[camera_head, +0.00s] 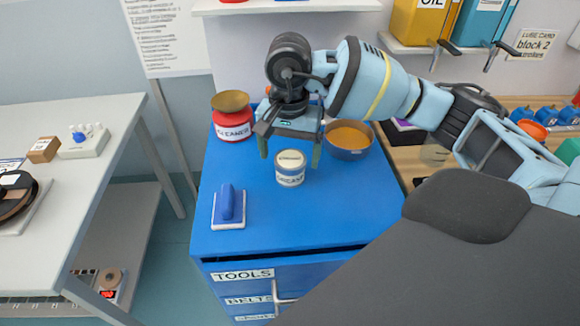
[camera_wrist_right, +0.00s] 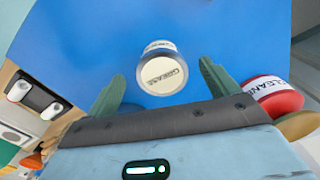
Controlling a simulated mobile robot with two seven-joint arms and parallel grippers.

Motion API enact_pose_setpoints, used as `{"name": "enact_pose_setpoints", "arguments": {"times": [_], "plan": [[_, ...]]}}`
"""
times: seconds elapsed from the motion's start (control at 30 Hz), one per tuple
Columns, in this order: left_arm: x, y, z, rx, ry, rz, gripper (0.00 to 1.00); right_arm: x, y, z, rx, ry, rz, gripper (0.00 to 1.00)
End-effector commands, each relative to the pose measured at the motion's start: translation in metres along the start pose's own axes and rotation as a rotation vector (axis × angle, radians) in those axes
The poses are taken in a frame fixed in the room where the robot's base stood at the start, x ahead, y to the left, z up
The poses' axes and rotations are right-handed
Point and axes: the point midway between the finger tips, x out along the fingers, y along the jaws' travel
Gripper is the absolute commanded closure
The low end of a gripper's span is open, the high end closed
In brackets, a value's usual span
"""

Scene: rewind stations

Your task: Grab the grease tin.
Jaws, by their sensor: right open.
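The grease tin (camera_head: 290,168) is a small round tin with a pale lid and a lettered label. It stands upright on the blue tool cabinet (camera_head: 330,210). My right gripper (camera_head: 290,150) is open, pointing down just behind the tin in the head view. In the wrist view its green fingers (camera_wrist_right: 160,85) are spread to either side, and I see no contact with the tin. My left gripper is not in view.
A red cleaner tin (camera_head: 232,122) with a bowl-like top stands behind left. An orange-filled bowl (camera_head: 348,138) stands behind right. A blue-handled scraper or brush (camera_head: 228,205) lies front left. The cabinet's front right top is clear.

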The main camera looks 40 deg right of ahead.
Motion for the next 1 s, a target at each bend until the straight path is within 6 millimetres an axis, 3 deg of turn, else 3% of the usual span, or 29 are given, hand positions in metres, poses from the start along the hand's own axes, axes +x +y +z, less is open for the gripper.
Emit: {"name": "enact_pose_setpoints", "arguments": {"times": [0.4,0.7,1.0], "plan": [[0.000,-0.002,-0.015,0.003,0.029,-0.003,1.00,0.047,0.000,-0.007,0.000,0.000,0.001,0.13],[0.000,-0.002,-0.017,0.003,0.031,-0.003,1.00,0.051,-0.001,-0.007,0.000,0.000,0.000,0.13],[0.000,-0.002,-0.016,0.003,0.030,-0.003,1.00,0.051,-0.001,-0.007,0.000,0.000,0.000,0.52]]}}
